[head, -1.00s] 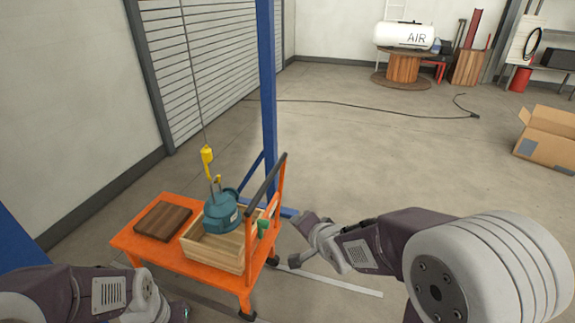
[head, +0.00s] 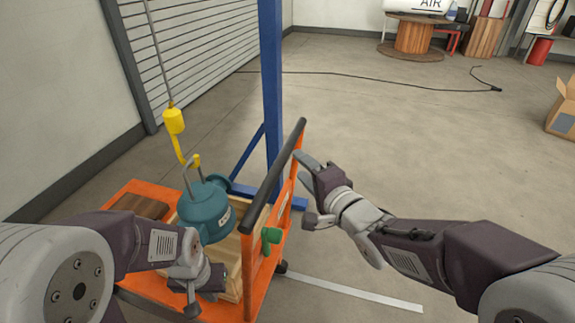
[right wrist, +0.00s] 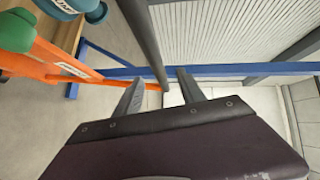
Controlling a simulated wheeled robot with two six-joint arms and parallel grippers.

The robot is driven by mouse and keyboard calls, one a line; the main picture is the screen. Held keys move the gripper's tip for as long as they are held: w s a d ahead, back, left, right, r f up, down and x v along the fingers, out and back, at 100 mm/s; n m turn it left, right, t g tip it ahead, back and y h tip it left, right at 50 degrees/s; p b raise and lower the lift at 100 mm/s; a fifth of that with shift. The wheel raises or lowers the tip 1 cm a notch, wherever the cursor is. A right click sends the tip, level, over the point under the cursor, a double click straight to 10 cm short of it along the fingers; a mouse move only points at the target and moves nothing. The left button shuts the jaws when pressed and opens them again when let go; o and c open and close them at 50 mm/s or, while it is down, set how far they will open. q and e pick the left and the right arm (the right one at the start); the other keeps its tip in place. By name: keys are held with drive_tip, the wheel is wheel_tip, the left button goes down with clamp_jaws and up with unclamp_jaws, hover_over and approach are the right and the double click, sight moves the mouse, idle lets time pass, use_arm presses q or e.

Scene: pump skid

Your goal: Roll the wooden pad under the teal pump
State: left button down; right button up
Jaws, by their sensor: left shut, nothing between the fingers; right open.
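The teal pump (head: 207,212) hangs upright by its top loop on a yellow hook block (head: 174,122), in or just over a wooden crate (head: 228,262); I cannot tell whether it touches the crate. The dark wooden pad (head: 140,206) lies on the orange cart (head: 118,197) left of the pump, partly hidden by my left arm. My left gripper (head: 192,298) is shut and empty, low in front of the crate. My right gripper (head: 307,192) is open beside the cart's dark push bar (head: 273,176); in the right wrist view the bar (right wrist: 145,42) shows between its fingers (right wrist: 160,82).
A blue post (head: 271,90) with its floor legs stands behind the cart. A green part (head: 271,236) sits on the handle frame. A cable (head: 400,84) lies on the floor. The floor right of the cart is open, with a cardboard box (head: 563,112) far right.

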sight(285, 154)
drive_tip(key=x, duration=0.3)
drive_tip(key=b+x, duration=0.1)
drive_tip(key=x, duration=0.5)
drive_tip(key=shift+f+b, duration=0.3)
drive_tip(key=shift+f, duration=0.05)
drive_tip(key=shift+w+a, duration=0.15)
drive_tip(key=shift+w, duration=0.1)
clamp_jaws()
idle(0.8)
